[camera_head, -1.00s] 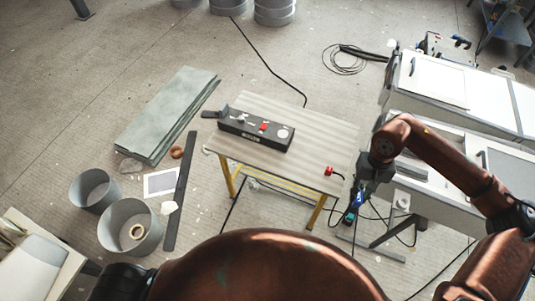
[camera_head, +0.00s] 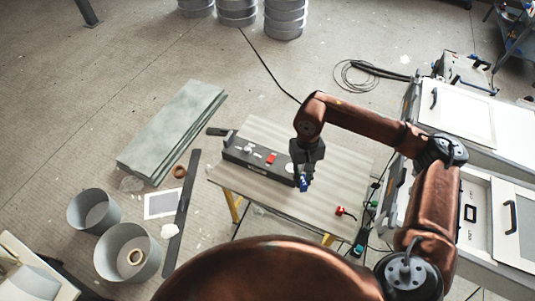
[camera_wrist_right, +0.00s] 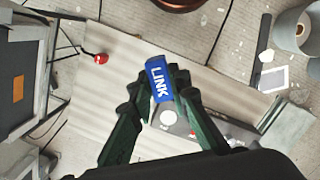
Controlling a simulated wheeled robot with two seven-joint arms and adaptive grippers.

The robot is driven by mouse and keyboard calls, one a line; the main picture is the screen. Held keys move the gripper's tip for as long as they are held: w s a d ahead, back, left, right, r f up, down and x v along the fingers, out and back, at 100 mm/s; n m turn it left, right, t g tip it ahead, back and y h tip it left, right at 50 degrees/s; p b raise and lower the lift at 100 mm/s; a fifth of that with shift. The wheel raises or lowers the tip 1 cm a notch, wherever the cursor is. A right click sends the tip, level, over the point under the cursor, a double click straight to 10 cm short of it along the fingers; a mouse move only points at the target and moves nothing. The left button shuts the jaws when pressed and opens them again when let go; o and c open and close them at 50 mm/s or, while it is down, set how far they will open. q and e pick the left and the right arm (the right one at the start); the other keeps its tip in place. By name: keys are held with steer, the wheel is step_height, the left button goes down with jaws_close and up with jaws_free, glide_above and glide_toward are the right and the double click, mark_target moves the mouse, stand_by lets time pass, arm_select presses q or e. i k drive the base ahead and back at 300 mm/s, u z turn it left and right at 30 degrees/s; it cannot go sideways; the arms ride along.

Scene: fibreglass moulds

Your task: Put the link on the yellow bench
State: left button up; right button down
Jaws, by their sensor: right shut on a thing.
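The link is a small blue block with white "LINK" lettering (camera_wrist_right: 158,78). My right gripper (camera_wrist_right: 160,92) is shut on it, with the dark fingers on either side. In the head view the link (camera_head: 303,185) shows as a blue bit below my right gripper (camera_head: 304,174). Both are over the pale ribbed top of the yellow bench (camera_head: 325,197), beside the right end of a dark box. I cannot tell whether the link touches the top. The bench's yellow leg (camera_head: 233,207) shows at left. My left gripper is not in view.
The dark box with a red switch (camera_head: 256,160) lies along the bench's back left. A small red item (camera_head: 340,211) lies near the front right edge. Bare bench top lies in front of the box. White cabinets (camera_head: 468,115) stand at right.

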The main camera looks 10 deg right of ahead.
mark_target(285, 142)
steer(key=u, duration=0.25)
steer(key=i, duration=1.35)
steer(key=z, duration=0.1)
